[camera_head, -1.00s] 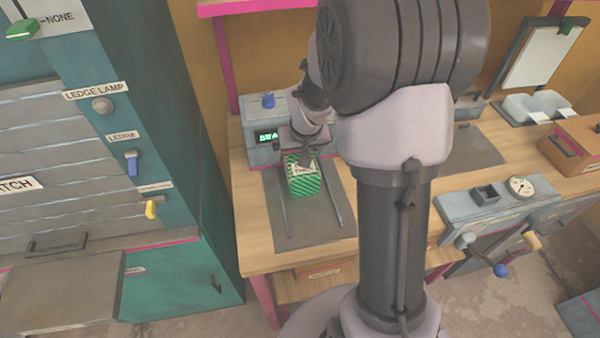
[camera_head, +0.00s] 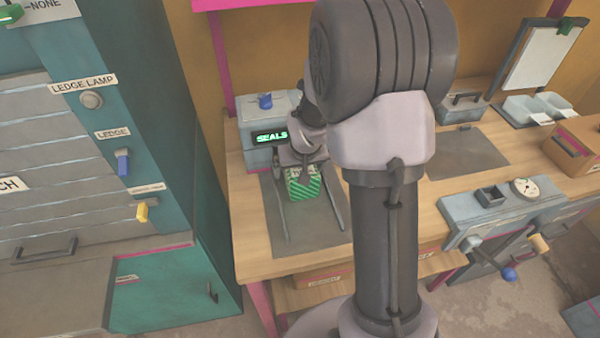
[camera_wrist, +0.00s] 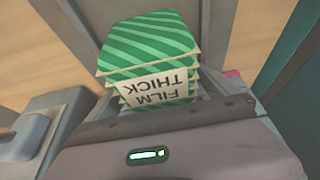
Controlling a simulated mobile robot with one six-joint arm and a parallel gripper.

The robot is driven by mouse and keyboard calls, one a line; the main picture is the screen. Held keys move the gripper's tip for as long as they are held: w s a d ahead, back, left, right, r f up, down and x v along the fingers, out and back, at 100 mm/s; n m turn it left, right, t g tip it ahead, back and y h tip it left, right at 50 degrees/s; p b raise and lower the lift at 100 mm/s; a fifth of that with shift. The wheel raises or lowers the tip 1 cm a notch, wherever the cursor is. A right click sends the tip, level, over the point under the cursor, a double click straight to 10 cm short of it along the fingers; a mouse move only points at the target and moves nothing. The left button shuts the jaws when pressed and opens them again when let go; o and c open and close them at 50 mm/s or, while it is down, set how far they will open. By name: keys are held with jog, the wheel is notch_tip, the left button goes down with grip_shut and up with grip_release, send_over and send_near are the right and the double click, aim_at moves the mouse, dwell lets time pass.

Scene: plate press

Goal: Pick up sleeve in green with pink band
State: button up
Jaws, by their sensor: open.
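A green striped sleeve-like stack (camera_head: 303,187) lies on the dark mat (camera_head: 285,236) between two thin rails, in front of a grey-blue unit. It also shows in the wrist view (camera_wrist: 150,45), with a cream label reading "FILM THICK" and layered edges. I see no pink band on it. My gripper (camera_head: 300,165) is open, close above the stack's far part and covering some of its top. In the wrist view the gripper body fills the bottom and hides the stack's near end. I cannot tell whether the fingers touch the stack.
The unit (camera_head: 268,138) behind has a lit "SEALS" display and a blue knob. A teal cabinet (camera_head: 165,275) stands left of the bench. A gauge and crank unit (camera_head: 495,208) is at the right front. The second mat (camera_head: 463,152) is clear.

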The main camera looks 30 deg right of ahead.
jog(key=c, duration=1.9)
